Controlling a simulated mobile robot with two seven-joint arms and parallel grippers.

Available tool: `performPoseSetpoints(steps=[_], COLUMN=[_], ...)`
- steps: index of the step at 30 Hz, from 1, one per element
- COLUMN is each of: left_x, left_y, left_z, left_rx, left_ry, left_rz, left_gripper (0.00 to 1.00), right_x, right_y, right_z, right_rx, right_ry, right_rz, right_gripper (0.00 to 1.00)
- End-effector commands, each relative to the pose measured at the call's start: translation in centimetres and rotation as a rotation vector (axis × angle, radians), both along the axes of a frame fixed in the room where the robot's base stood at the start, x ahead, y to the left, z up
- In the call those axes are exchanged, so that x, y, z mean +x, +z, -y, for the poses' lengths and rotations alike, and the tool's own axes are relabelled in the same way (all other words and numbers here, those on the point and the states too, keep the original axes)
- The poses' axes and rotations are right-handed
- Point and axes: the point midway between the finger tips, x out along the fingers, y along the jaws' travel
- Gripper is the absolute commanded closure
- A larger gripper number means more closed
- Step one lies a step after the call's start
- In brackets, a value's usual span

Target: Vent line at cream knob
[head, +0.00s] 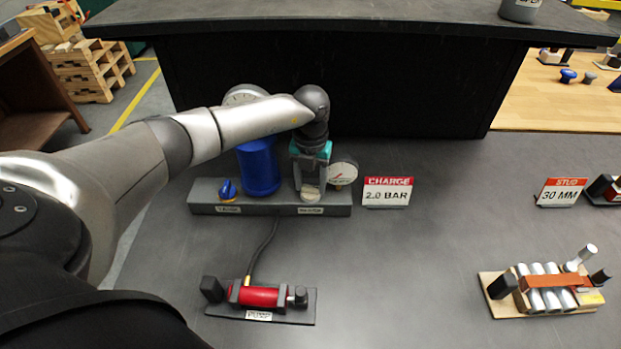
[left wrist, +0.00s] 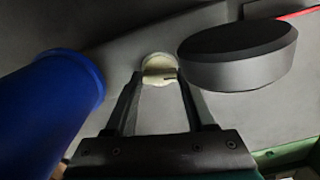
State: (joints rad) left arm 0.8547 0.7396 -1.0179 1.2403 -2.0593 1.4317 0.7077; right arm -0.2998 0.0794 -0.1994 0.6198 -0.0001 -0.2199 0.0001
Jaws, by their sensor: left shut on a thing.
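The cream knob (head: 309,193) sits at the right part of a long grey base (head: 262,209), above a small label. My left gripper (head: 309,182) reaches down over it from above and is shut on it. In the left wrist view the cream knob (left wrist: 158,70) lies between the fingertips of my left gripper (left wrist: 159,76). The fingers hide part of the knob. A round gauge (head: 343,172) with a white face stands just right of the gripper; in the left wrist view a dark round body (left wrist: 238,55) is close to the right finger. My right gripper is not in view.
A blue cylinder (head: 259,167) stands left of the gripper, with a blue knob (head: 228,190) beyond it. A hose (head: 262,250) runs to a red pump (head: 259,296). A "CHARGE 2.0 BAR" sign (head: 387,191) stands right. The table's middle right is clear.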

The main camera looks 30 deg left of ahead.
Motion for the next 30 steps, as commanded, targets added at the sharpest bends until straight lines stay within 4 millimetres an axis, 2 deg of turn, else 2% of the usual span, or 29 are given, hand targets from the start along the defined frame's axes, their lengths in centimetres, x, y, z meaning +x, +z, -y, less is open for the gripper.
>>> performPoseSetpoints(steps=[9,26,27,30], left_x=[0.05,0.06,0.06,0.06], left_y=[0.11,0.05,0.05,0.05], left_z=[-0.05,-0.06,-0.07,-0.06], left_rx=[0.001,0.001,0.001,0.001], left_ry=[0.137,0.169,0.169,0.169], left_rz=[0.002,0.003,0.003,0.002], left_gripper=[1.0,1.0,0.44,0.33], right_x=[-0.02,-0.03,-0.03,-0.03], right_y=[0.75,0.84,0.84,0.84], right_z=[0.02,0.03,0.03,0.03], right_rx=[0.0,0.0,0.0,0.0], right_ry=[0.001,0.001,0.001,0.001], right_rz=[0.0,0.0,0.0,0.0], right_gripper=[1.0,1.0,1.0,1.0])
